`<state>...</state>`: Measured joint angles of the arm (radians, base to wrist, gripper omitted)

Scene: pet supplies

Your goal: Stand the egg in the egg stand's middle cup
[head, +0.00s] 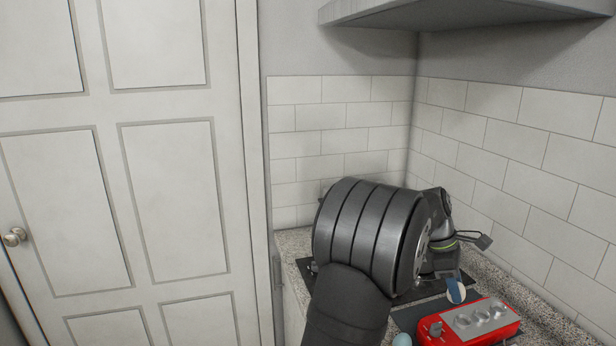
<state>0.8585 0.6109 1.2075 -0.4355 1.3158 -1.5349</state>
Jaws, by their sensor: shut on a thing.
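My gripper (455,283) is at the right end of my arm, small and partly hidden by my arm links. It points down and is shut on a small rounded white-and-blue thing, which looks like the egg (457,294). A red block with a grey top plate (456,325) and a row of round cups looks like the egg stand. It lies just below the held egg in the picture. The egg appears above the stand's back left part, apart from the cups. The exact gap cannot be told from this view.
A pale blue rounded thing (402,340) shows at the bottom edge, left of the stand. A dark mat (408,318) lies on the speckled counter (541,322). Tiled walls close off the back and right. A grey shelf (470,12) hangs above.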

